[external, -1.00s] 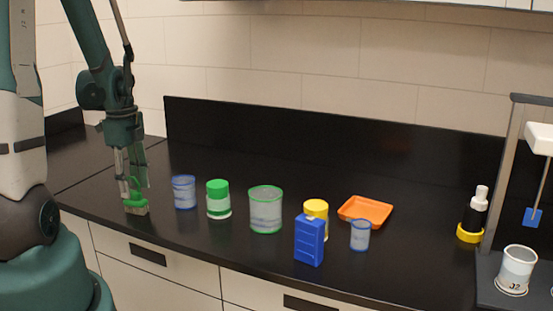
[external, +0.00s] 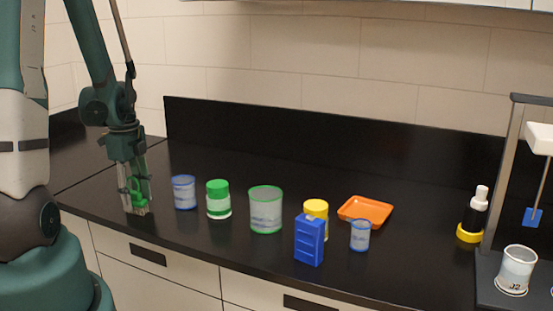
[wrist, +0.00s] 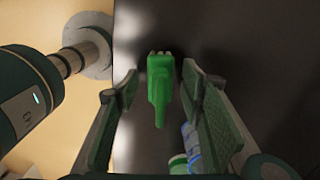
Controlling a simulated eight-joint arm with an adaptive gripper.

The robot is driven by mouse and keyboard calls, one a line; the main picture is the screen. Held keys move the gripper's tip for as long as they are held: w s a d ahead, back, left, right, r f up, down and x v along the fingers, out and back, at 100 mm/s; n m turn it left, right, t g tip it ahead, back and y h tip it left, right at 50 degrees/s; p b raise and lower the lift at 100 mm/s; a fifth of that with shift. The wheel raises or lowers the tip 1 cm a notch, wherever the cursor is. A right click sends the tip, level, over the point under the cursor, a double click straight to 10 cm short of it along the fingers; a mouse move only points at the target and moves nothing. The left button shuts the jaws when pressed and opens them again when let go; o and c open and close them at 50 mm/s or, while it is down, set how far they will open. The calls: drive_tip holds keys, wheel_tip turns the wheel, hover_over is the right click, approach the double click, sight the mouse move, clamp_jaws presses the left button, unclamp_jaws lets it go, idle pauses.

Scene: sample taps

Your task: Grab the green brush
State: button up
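The green brush (external: 138,196) stands on the black counter at its left front, with pale bristles at the bottom. In the wrist view the brush (wrist: 159,85) lies between the two finger pads, with its handle toward the camera. My gripper (external: 135,200) points down around the brush. In the wrist view my gripper (wrist: 155,88) is open, with a visible gap between the brush and the pads on each side. The external view partly hides the brush behind the fingers.
To the right stand a blue-rimmed beaker (external: 184,192), a green-lidded jar (external: 218,200), a green-rimmed beaker (external: 265,210), a blue box (external: 309,240), a yellow-lidded jar (external: 316,207), a small blue beaker (external: 360,235) and an orange tray (external: 366,211). The counter's front edge is close to the brush.

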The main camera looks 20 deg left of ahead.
drive_tip(key=c, duration=1)
drive_tip(key=shift+r, duration=0.15)
drive_tip(key=shift+r+p, duration=0.4)
drive_tip(key=shift+r, duration=4.5)
